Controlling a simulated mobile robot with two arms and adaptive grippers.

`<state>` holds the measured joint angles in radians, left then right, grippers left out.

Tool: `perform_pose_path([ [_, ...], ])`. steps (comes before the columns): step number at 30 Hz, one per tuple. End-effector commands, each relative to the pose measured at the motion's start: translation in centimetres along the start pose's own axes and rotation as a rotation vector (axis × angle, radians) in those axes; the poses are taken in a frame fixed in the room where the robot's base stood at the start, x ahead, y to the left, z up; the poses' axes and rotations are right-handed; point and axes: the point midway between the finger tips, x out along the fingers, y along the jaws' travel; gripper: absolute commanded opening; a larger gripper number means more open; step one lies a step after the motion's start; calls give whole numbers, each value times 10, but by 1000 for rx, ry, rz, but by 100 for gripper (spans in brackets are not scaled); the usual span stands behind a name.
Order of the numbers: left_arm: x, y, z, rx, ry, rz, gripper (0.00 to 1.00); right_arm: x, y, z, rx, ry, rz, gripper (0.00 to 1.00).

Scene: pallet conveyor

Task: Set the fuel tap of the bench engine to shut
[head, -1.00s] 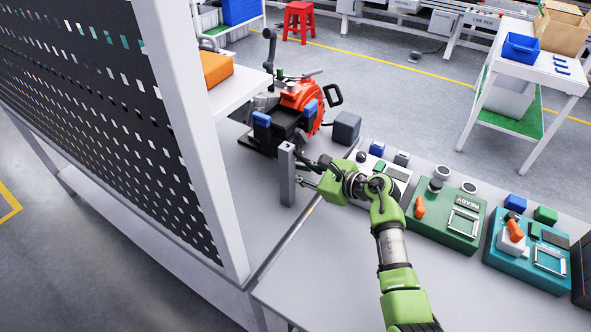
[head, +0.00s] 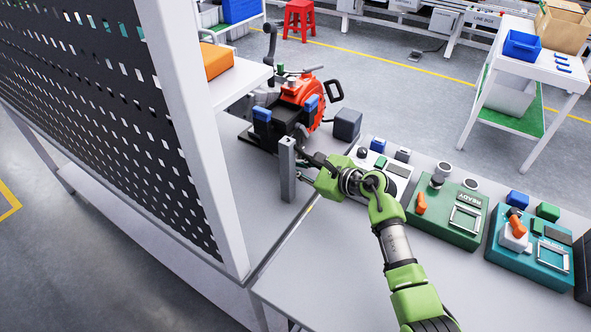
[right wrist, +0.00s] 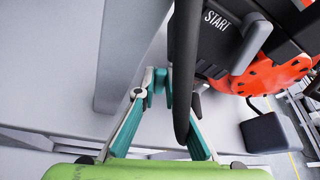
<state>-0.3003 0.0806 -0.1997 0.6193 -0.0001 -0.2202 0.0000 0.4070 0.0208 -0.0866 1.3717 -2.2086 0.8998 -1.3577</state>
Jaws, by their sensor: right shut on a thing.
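The bench engine (head: 300,95), red with black parts, sits at the back of the bench. A grey upright post (head: 286,172) stands in front of it. My right gripper (head: 304,174) is beside the post, below a dark bar. In the right wrist view its teal fingers (right wrist: 159,82) come close together near the grey post (right wrist: 127,60). They are shut on a small part that they mostly hide, apparently the fuel tap; its setting cannot be read. A black bar (right wrist: 186,65) crosses in front of the right finger. My left gripper is out of view.
A START panel (right wrist: 222,28) is close to my right gripper. A dark block (head: 347,124) stands right of the engine. Green (head: 447,214) and teal (head: 530,252) control boxes stand on the right bench. A perforated panel (head: 100,110) with a white upright (head: 195,130) borders the left.

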Motion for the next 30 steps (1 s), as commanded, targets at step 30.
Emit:
perform_pose_path([
  [30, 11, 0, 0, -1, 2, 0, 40, -8, 2, 1, -52, -9, -26, 17],
])
